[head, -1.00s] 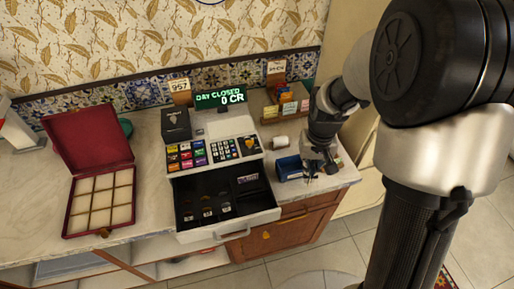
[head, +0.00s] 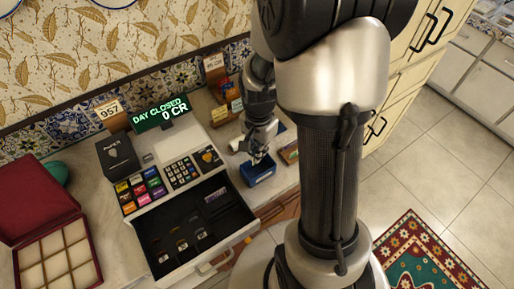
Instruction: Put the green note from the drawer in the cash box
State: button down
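The register's open black drawer (head: 190,232) holds several round coin-like pieces and a small purple note (head: 216,195) at its far right. I cannot make out a green note in the drawer. A small open blue box (head: 259,176), which looks like the cash box, stands on the counter right of the register. My gripper (head: 257,158) points down at the back edge of the blue box, just over or at its opening. The fingers are small and partly blurred, so I cannot tell whether they hold anything.
An open red case (head: 40,207) with empty compartments lies at the left. A packet (head: 290,153) lies right of the blue box. The register display (head: 160,113) reads "DAY CLOSED 0 CR".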

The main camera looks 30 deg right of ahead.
jog(key=shift+f+b, duration=2.65)
jog(key=shift+f, duration=1.05)
jog(key=c, duration=1.7)
grip_release()
jog(key=shift+o, duration=0.2)
jog(key=o, duration=0.4)
jog(key=shift+c, duration=0.2)
jog(key=shift+r, duration=0.1)
